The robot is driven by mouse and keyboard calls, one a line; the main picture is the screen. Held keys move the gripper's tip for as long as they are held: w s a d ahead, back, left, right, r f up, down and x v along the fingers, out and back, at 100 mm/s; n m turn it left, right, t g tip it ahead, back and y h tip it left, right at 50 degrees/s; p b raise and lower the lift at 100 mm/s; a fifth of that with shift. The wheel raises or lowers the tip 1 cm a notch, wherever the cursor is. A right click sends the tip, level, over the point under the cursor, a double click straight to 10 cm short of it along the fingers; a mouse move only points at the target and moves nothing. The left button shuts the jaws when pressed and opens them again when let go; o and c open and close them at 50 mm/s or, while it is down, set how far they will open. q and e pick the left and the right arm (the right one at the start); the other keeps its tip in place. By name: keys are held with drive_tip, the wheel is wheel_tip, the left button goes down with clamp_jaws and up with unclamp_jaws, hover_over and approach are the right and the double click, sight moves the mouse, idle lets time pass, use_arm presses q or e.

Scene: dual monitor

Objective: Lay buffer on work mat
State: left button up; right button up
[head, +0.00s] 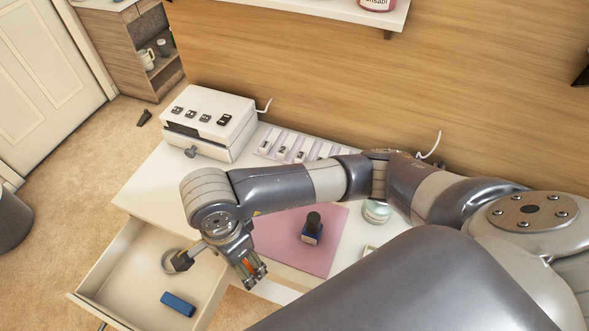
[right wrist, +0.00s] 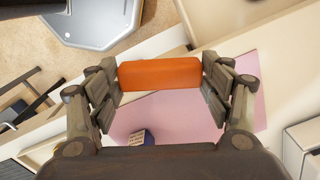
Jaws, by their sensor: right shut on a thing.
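My right gripper (head: 252,272) is shut on an orange block (right wrist: 158,73), which spans between its fingers in the right wrist view. In the head view only a small orange part of it shows between the fingers. The gripper is in the air by the front left of the pink mat (head: 283,255), near the drawer's right side. The block appears apart from the mat. A blue block (head: 178,304) lies in the open drawer (head: 112,293). I cannot tell from its look which block is called the buffer. My left gripper is not in view.
A white box with dark buttons (head: 210,118) and a numbered tray (head: 285,144) are at the back. Part of the mat left of the bottle is bare.

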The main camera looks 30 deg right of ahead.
drive_tip(key=w+d+p, duration=0.1)
drive_tip(key=w+d, duration=0.2)
drive_tip(key=w, duration=0.1)
drive_tip(key=w+d+f+p, duration=0.1)
drive_tip(key=w+d, duration=0.1)
drive_tip(key=w, duration=0.2)
drive_tip(key=w+d+p, duration=0.1)
drive_tip(key=w+d, duration=0.2)
drive_tip(key=shift+w+d+f, duration=0.15)
drive_tip(key=shift+w+d, duration=0.2)
drive_tip(key=shift+w, duration=0.05)
drive_tip(key=shift+w+d, duration=0.4)
wheel_tip(320, 180, down, 3)
drive_tip(key=shift+s+a+r+p, duration=0.1)
drive_tip(key=shift+p, duration=0.5)
drive_tip(key=shift+f, duration=0.45)
drive_tip(key=shift+f, duration=0.15)
drive_tip(key=o, duration=0.8)
